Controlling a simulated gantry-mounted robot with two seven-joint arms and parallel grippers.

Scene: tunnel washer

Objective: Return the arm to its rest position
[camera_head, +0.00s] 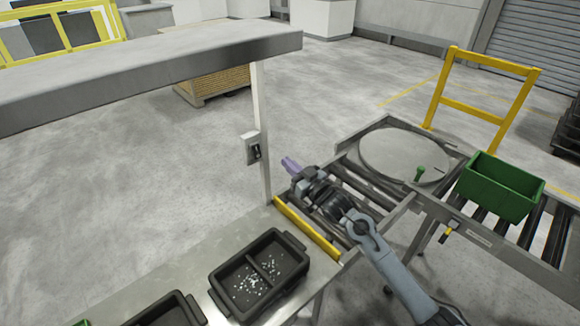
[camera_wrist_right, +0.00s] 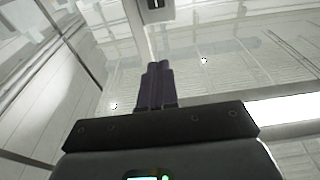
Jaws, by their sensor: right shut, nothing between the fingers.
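My right gripper (camera_head: 290,165) is at the end of my right arm, which reaches in from the lower right in the head view. It is over the left side of the roller frame, near the grey post with the switch box (camera_head: 252,148). Its purple-grey fingers are shut with nothing between them. In the right wrist view the closed fingers (camera_wrist_right: 157,84) point up toward the switch box (camera_wrist_right: 156,8), apart from it. My left gripper does not show in these frames.
A black divided tray (camera_head: 222,277) with small bright pieces sits on the metal table (camera_head: 200,290). A yellow bar (camera_head: 308,228) edges the table. A green bin (camera_head: 497,188) stands on rollers at right, beside a round turntable (camera_head: 405,155). A grey overhead beam (camera_head: 150,62) spans the upper left.

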